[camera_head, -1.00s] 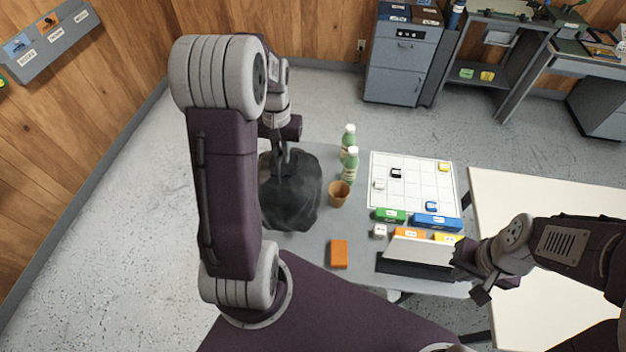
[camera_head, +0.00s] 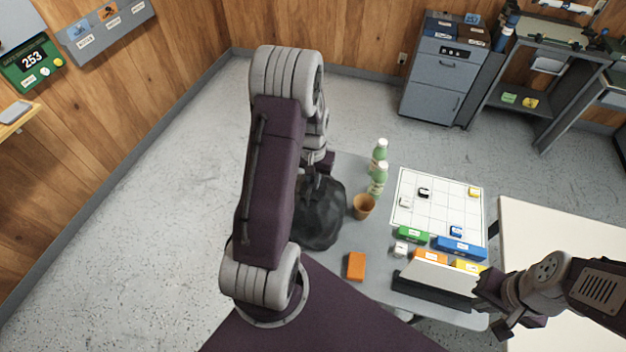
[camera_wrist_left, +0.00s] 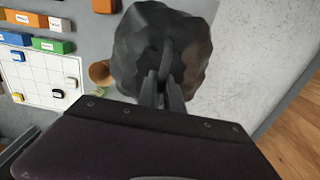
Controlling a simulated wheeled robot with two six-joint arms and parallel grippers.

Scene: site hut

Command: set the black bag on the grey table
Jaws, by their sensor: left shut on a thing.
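The black bag (camera_head: 325,217) is a dark, lumpy sack with a loop handle at its top. It is at the left end of the grey table (camera_head: 380,241), left of the brown cup. My left gripper (camera_head: 318,183) is shut on the bag's handle, partly hidden by my arm. In the left wrist view the bag (camera_wrist_left: 135,50) hangs beyond the shut fingers (camera_wrist_left: 163,92) and overlaps the table's edge. I cannot tell whether its underside touches the table. My right gripper (camera_head: 492,302) is beside a black tray with a pale panel; its jaws are unclear.
A brown cup (camera_head: 364,206) and two green bottles (camera_head: 378,178) stand close to the bag's right. A white grid board (camera_head: 437,207), coloured blocks, an orange block (camera_head: 356,266) and the black tray (camera_head: 430,291) fill the table's right side. A cream table (camera_head: 560,240) stands to the right.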

